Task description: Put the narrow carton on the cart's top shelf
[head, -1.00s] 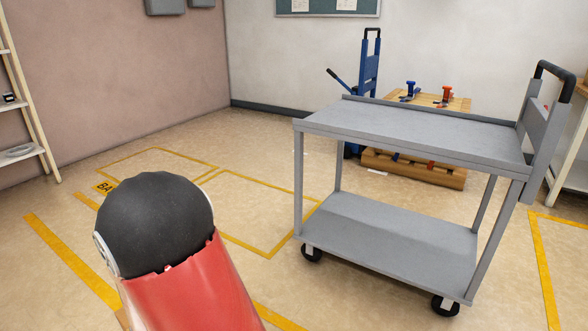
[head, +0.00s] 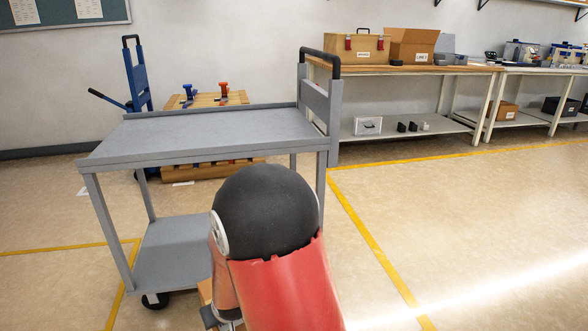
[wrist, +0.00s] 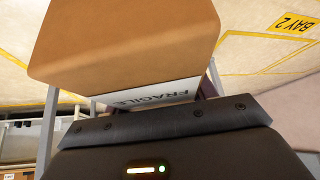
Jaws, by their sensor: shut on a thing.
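The carton (wrist: 125,45) is brown with a white FRAGILE label and fills the upper middle of the wrist view. My gripper (wrist: 165,122) is shut on it, at the end nearest the camera. In the head view my red arm and its black joint hide most of the gripper and carton. The grey cart stands upright just beyond my arm. Its top shelf (head: 205,132) is flat, with a low raised rim, and its visible surface is empty. The carton is apart from that shelf in the head view.
The cart's lower shelf (head: 175,250) looks bare where visible. Its black-gripped handle (head: 318,60) rises at the right end. A wooden pallet with clamps (head: 205,100) and a blue hand truck (head: 137,75) stand behind. Workbenches (head: 420,70) line the back right wall. Floor at right is clear.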

